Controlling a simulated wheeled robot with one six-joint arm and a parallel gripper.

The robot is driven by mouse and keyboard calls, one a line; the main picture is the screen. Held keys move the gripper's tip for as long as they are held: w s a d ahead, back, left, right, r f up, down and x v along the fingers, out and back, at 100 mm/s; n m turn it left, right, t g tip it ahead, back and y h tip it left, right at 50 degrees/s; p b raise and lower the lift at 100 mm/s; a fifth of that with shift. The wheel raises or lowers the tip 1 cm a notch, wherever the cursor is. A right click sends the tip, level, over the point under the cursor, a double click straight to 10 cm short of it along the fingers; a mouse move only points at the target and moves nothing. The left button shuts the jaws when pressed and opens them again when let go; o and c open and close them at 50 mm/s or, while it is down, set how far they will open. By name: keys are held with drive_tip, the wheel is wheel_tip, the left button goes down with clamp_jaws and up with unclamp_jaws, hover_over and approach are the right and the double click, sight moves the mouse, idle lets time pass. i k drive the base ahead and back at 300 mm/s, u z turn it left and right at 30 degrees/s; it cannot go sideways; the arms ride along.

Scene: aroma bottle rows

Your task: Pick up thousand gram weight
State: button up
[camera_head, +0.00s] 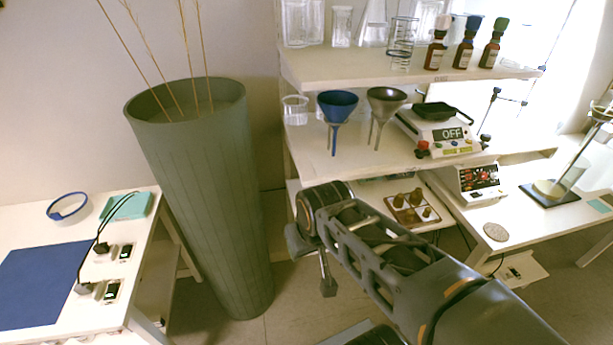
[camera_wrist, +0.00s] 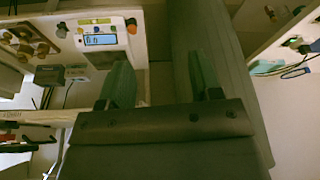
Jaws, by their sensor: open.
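I cannot read any gram markings, so I cannot tell which is the thousand gram one. The weights also show at the upper left of the wrist view (camera_wrist: 20,44). My gripper (camera_head: 318,268) hangs in front of the shelf, left of the tray and apart from it. In the wrist view its two fingers (camera_wrist: 161,82) are spread with nothing between them.
A tall green ribbed vase (camera_head: 205,190) with thin sticks stands close to my gripper's left. A boxed instrument (camera_head: 478,182) is right of the tray. Above are funnels (camera_head: 337,105), a scale reading OFF (camera_head: 440,137) and bottles (camera_head: 464,45).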

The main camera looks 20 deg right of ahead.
sight(416, 197)
drive_tip(key=u, duration=2)
drive_tip(key=k, duration=1.55)
drive_tip(key=z, duration=1.6)
